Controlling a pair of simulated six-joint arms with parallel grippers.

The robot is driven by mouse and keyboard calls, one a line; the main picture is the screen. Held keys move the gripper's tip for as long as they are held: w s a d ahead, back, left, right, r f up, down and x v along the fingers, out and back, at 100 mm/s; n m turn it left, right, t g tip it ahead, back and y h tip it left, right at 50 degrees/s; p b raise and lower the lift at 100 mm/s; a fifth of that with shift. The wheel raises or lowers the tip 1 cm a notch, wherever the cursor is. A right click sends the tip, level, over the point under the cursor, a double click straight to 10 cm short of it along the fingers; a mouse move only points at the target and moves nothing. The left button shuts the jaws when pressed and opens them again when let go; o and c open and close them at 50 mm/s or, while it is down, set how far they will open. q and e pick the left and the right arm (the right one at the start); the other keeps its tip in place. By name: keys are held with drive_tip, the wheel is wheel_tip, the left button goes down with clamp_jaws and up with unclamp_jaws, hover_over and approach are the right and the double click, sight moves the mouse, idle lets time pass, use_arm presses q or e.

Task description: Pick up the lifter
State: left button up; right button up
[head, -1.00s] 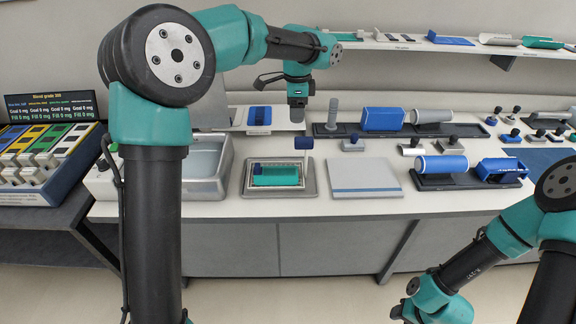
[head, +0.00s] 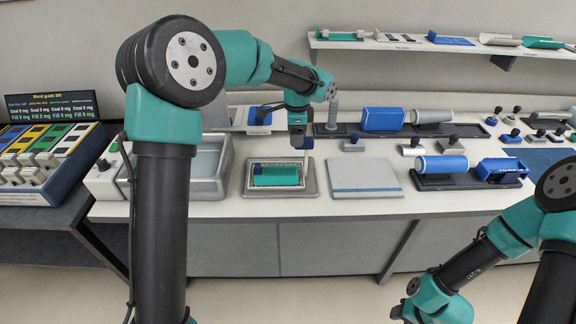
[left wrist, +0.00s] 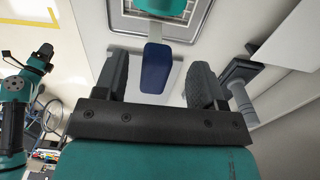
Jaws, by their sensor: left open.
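The lifter has a dark blue handle (head: 308,143) on a thin pale stem that stands up at the tray with the teal piece (head: 275,177). In the left wrist view its blue handle (left wrist: 157,68) lies between my fingers, with clear space on both sides. My left gripper (head: 300,138) is over the back right of the tray, at the handle, and partly covers it in the head view. Its two dark fingers (left wrist: 157,80) are wide apart and hold nothing. My right arm is at the lower right; its fingers are not seen.
A flat grey-blue plate (head: 365,178) lies right of the tray, and a metal sink (head: 208,165) is left of it. A grey upright cylinder (head: 332,112) on a dark base stands close behind my left gripper. Blue holders (head: 502,170) stand farther right.

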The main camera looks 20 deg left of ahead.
use_arm(q)
wheel_tip(320, 180, down, 4)
drive_tip(key=shift+s+f, duration=0.1)
drive_tip(key=shift+f, duration=0.15)
drive_tip(key=shift+d, duration=0.1)
clamp_jaws()
idle(0.7)
